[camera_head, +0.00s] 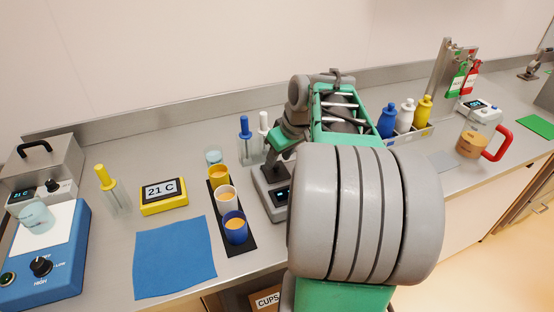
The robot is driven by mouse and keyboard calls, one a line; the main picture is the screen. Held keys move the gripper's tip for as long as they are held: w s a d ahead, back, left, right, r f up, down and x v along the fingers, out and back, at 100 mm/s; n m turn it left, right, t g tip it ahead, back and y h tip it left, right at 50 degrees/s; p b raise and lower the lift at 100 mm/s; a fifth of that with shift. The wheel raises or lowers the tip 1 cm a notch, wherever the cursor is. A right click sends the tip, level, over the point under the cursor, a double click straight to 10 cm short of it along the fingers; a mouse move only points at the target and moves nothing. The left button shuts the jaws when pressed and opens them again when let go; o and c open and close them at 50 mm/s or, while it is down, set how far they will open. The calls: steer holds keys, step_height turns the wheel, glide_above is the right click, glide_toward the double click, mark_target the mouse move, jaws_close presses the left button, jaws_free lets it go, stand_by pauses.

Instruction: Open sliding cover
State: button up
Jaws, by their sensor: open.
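My gripper (275,168) is at the end of my grey and green arm, low over a small grey device with a lit display (278,207). The gripper is small in the picture and partly covered by the arm; its jaws are open. I cannot make out a sliding cover or tell a powder hopper for sure. The top and back of the grey device are hidden by my gripper and arm. I cannot tell whether the gripper touches it.
Left of the device stand a black strip (245,248) with three cups and a clear beaker (213,157). Blue- and white-handled tools (246,128) stand behind. A yellow thermometer (164,196), blue mat (174,257) and hotplate (47,265) are left. Bottles (405,114) and a jug (472,141) are right.

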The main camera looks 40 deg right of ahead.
steer(key=shift+x, duration=1)
steer(key=shift+d, duration=0.1)
jaws_close()
steer(key=shift+r, duration=0.1)
stand_by(0.5)
